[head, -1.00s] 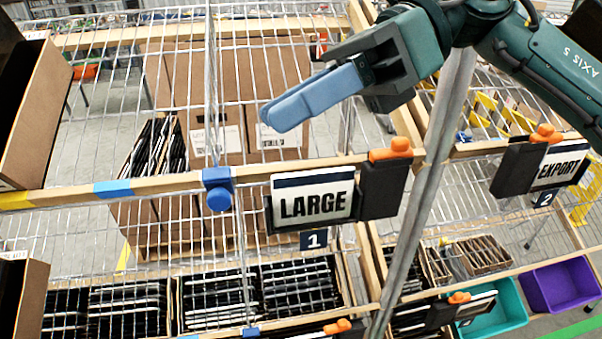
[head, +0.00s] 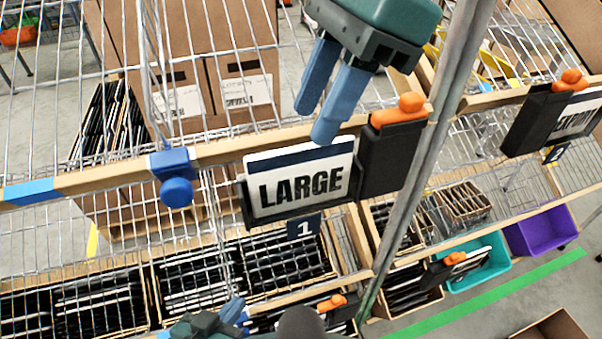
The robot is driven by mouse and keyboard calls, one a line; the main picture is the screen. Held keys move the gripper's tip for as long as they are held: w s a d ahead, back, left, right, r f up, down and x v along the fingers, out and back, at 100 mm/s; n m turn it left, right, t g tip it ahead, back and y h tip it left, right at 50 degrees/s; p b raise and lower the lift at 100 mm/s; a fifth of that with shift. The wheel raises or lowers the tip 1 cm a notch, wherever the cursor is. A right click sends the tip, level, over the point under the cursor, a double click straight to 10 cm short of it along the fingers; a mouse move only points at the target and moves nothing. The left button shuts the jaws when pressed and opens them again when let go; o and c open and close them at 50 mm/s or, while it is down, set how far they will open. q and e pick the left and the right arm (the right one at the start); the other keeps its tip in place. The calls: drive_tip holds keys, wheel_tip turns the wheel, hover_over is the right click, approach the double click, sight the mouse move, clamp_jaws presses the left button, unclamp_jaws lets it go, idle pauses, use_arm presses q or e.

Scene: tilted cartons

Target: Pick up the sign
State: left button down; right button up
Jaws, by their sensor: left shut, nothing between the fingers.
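The white sign with a dark top band and the word LARGE (head: 300,187) sits in a black holder on the wooden shelf rail. My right gripper (head: 315,126) is above the sign with its blue fingers pointing down. The fingers are apart with nothing between them. The nearer fingertip overlaps the top edge of the sign in the picture; I cannot tell whether it touches. My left gripper (head: 236,312) is low at the bottom edge, shut and empty, well below the sign and partly cut off.
A black block with an orange knob (head: 398,108) adjoins the sign's right side. A blue clamp (head: 174,180) is on the rail to its left. A grey post (head: 425,160) slants past on the right. An EXPORT sign (head: 578,118), a teal bin (head: 478,265) and a purple bin (head: 541,230) are farther right.

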sight(305, 145)
drive_tip(key=x, duration=0.5)
drive_tip(key=shift+f, duration=0.25)
drive_tip(key=shift+f+b, duration=0.25)
drive_tip(key=shift+b, duration=0.1)
idle(0.4)
drive_tip(key=shift+c, duration=0.2)
clamp_jaws()
idle(0.3)
